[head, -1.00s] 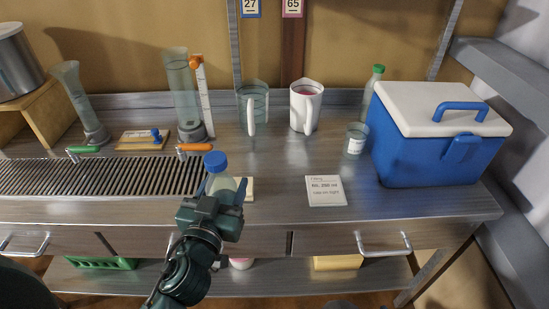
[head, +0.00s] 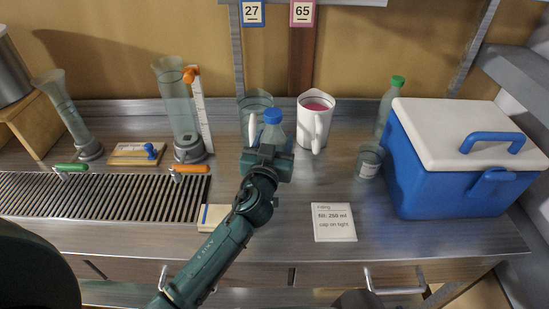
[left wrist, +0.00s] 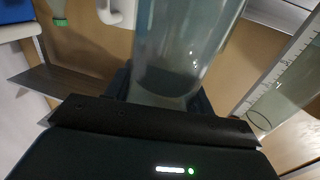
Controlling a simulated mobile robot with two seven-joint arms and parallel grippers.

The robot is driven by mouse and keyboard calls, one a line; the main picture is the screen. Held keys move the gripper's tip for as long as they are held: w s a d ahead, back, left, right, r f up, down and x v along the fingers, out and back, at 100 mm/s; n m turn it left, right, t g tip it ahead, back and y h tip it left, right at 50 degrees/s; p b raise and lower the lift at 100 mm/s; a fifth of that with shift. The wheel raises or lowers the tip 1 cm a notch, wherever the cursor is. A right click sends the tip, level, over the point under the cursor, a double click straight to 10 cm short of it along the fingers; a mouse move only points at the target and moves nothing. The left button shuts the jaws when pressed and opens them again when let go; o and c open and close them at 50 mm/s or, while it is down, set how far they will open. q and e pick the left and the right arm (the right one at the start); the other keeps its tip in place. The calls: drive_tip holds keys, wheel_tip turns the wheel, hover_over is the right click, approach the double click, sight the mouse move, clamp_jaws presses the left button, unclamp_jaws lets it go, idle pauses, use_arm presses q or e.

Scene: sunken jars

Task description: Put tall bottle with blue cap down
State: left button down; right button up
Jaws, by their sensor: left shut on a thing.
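The tall bottle with the blue cap (head: 272,118) is clear and looks upright in the head view. My left gripper (head: 268,158) is shut on its lower part and hides its base, so I cannot tell whether it touches the bench. The bottle is in front of the clear jug (head: 254,104) and left of the white jug (head: 315,122). In the left wrist view the clear bottle body (left wrist: 185,45) stands between the dark fingers (left wrist: 165,90). My right gripper is not in view.
A small glass beaker (head: 369,162), a green-capped bottle (head: 390,105) and a blue cooler (head: 455,165) stand to the right. A card (head: 334,222) lies in front. A tall cylinder (head: 177,105) and drain grating (head: 100,200) are left. Bare bench (head: 320,178) lies behind the card.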

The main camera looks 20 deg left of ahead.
use_arm(q)
wheel_tip(320, 180, down, 4)
drive_tip(key=shift+r+b, duration=0.2)
drive_tip(key=shift+b, duration=0.4)
drive_tip(key=shift+f, duration=0.25)
drive_tip(key=c, duration=0.6)
unclamp_jaws()
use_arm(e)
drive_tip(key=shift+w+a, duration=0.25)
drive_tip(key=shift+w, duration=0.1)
use_arm(q)
drive_tip(key=shift+o, duration=0.2)
drive_tip(key=shift+r, duration=0.2)
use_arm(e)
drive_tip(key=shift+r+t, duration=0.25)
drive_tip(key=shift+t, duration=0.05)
